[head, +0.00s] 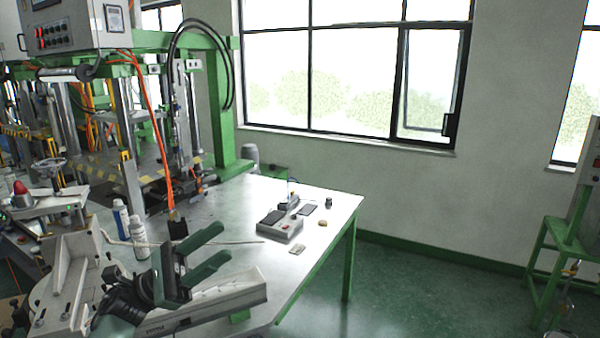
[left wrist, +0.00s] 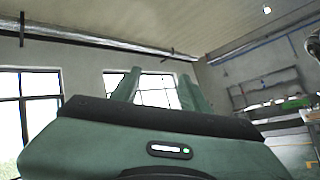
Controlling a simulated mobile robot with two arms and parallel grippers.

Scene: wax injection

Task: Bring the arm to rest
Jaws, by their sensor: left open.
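My left gripper (head: 225,243) is in the lower left of the head view, in front of the metal worktable (head: 320,203). Its two green fingers point right and slightly up, spread apart with nothing between them. In the left wrist view the fingers of the left gripper (left wrist: 158,88) stand up against the window and wall, also apart and empty. My white and black arm links show below and left of the gripper. My right gripper is in neither view.
A grey box device (head: 280,228) lies on the table with small items around it. White bottles (head: 138,236) stand left of the gripper. The green-framed press (head: 222,100) rises at the left. Floor right of the table is clear, with a green stand (head: 566,235) at far right.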

